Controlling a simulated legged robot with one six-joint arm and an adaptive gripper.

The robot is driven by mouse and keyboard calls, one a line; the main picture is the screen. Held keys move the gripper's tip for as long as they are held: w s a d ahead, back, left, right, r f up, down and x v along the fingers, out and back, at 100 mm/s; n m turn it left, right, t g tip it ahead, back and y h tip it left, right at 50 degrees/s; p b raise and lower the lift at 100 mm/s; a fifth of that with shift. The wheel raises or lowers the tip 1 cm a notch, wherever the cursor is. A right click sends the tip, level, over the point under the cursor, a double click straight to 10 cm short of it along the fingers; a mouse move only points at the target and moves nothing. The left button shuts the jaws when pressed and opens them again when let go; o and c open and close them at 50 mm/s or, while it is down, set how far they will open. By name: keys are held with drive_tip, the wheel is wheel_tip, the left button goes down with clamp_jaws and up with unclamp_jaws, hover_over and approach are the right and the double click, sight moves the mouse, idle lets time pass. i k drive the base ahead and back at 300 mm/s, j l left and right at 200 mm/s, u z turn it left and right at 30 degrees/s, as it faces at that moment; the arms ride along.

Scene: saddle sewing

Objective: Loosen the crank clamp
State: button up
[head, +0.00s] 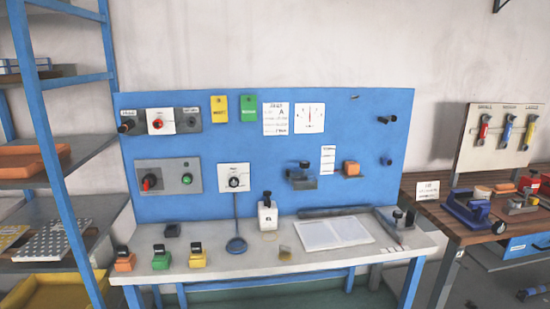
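I cannot tell for sure which fixture is the crank clamp. A blue vise-like device (470,211) with a dark round wheel at its right end sits on the wooden bench at the right. A grey device with a dark knob (399,217) stands at the right end of the white-topped table. A dark bracket with a round knob (302,177) is on the blue panel. Whether any of them is tight or loose is too small to tell. My gripper is not in view.
The blue panel (270,115) carries switches, tags and papers. A blue-framed shelf (45,150) stands left. Colored tools (507,129) hang at the right.

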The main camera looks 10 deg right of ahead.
sight(387, 163)
drive_tip(key=i+l, duration=0.25)
drive_tip(key=l, duration=0.15)
drive_tip(key=i+l, duration=0.25)
drive_tip(key=l, duration=0.15)
drive_tip(key=i+l, duration=0.25)
drive_tip(key=l, duration=0.15)
drive_tip(key=i+l, duration=0.25)
drive_tip(key=l, duration=0.15)
drive_tip(key=i+l, duration=0.25)
drive_tip(key=l, duration=0.15)
drive_tip(key=i+l, duration=0.2)
drive_tip(key=l, duration=0.2)
